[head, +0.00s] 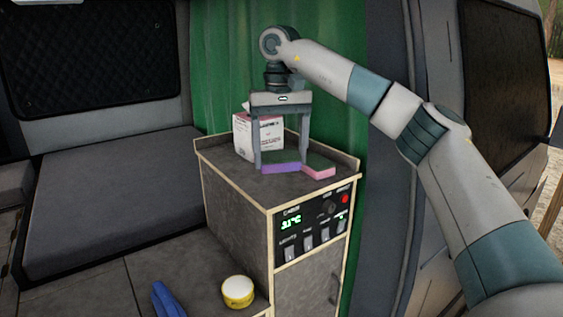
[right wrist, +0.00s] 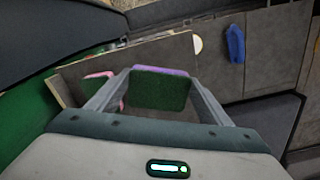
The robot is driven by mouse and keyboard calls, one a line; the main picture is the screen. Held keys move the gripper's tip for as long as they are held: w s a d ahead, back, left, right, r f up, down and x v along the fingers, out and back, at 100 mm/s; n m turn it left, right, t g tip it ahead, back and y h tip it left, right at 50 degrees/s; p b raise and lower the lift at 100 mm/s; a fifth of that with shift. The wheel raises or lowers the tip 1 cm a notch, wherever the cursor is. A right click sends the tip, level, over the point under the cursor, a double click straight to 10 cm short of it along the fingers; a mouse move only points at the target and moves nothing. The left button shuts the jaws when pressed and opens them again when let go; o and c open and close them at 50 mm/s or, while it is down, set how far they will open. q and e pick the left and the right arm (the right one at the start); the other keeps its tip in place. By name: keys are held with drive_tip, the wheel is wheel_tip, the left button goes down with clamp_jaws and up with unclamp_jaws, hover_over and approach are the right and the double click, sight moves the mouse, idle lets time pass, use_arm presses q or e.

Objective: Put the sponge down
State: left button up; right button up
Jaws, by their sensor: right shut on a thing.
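My right gripper (head: 281,162) points down over the cabinet top (head: 225,167), with its fingers shut on the sides of a purple sponge (head: 281,169) with a dark green face. In the right wrist view the sponge (right wrist: 158,91) shows green side up between the fingertips. It is at or very close to the cabinet top; I cannot tell whether it touches. A second sponge, pink with a green face (head: 319,173), lies just right of it in the head view. It is partly hidden behind a finger in the right wrist view. My left gripper is not in view.
A white printed box (head: 243,138) stands on the cabinet top behind the gripper. The top has a raised light edge, with bare surface at the left front. A control panel (head: 312,223) is on the cabinet front. A yellow-and-white tub (head: 238,292) and a blue object (head: 168,300) lie lower down.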

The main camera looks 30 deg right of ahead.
sight(282, 155)
drive_tip(key=shift+w+d+f, duration=0.35)
drive_tip(key=shift+w, duration=0.2)
drive_tip(key=shift+d+f, duration=0.1)
drive_tip(key=shift+d, duration=0.05)
drive_tip(key=shift+f+p, duration=0.65)
drive_tip(key=shift+f, duration=0.35)
drive_tip(key=shift+f+p, duration=0.6)
drive_tip(key=shift+f, duration=0.2)
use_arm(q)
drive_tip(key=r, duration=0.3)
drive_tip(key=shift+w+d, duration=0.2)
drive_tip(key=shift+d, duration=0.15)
use_arm(e)
drive_tip(key=shift+f, duration=0.2)
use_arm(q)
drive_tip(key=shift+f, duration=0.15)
use_arm(e)
drive_tip(key=shift+f, duration=0.1)
